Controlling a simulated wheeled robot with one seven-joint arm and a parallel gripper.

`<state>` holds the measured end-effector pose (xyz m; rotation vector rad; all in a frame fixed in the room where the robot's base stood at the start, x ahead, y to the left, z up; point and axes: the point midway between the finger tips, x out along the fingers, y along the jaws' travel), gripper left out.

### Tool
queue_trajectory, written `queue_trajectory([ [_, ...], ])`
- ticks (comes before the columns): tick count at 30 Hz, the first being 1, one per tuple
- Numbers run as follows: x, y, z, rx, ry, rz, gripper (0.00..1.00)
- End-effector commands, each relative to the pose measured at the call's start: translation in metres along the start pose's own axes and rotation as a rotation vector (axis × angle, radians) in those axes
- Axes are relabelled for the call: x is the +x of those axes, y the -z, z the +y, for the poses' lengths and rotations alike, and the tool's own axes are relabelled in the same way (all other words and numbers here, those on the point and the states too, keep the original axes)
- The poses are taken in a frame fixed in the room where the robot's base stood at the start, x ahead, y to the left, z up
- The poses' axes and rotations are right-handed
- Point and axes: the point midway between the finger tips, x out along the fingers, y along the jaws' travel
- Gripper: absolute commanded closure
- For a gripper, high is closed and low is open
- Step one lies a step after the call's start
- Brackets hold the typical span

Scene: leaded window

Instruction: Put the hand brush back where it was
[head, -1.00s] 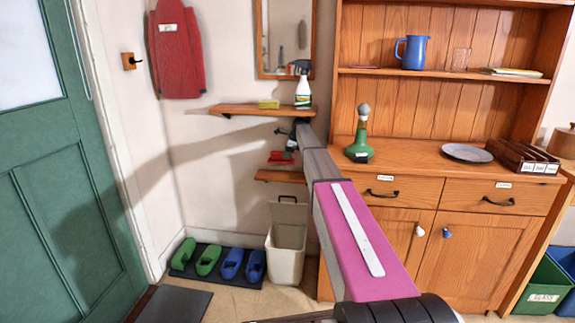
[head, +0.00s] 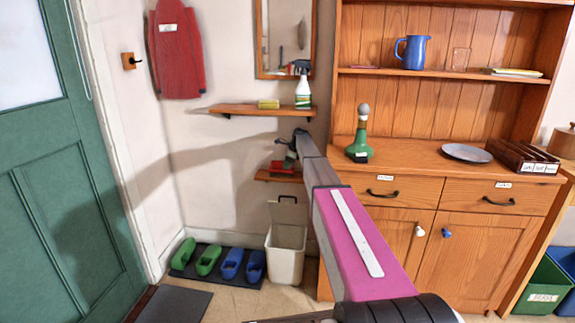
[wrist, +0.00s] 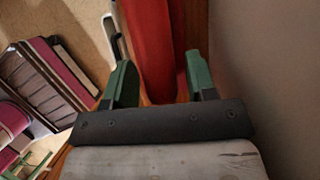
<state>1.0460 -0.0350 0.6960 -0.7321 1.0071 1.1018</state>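The hand brush appears as a red, long thing (head: 285,166) low over or on the small lower wooden shelf (head: 279,177) in the head view. In the wrist view the red body (wrist: 152,45) lies lengthwise between and beyond my gripper's green fingertips. My gripper (wrist: 160,80) is open, with a visible gap between the brush and the right finger. Contact at the left finger is unclear. In the head view my gripper (head: 288,155) is just above the brush, partly hidden by my arm.
The upper shelf (head: 240,108) holds a yellow sponge (head: 268,104) and a spray bottle (head: 303,92). A white bin (head: 286,258) stands below. A wall runs along the wrist view's right side.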

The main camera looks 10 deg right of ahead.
Motion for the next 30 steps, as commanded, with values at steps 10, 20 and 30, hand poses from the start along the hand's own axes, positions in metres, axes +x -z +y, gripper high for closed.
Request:
queue_trajectory([
  [10, -0.001, -0.001, 0.000, 0.000, 0.000, 0.000, 0.43],
  [20, -0.035, -0.001, 0.000, 0.000, 0.001, 0.000, 0.43],
  [30, -0.077, -0.001, 0.000, 0.000, 0.001, 0.000, 0.43],
])
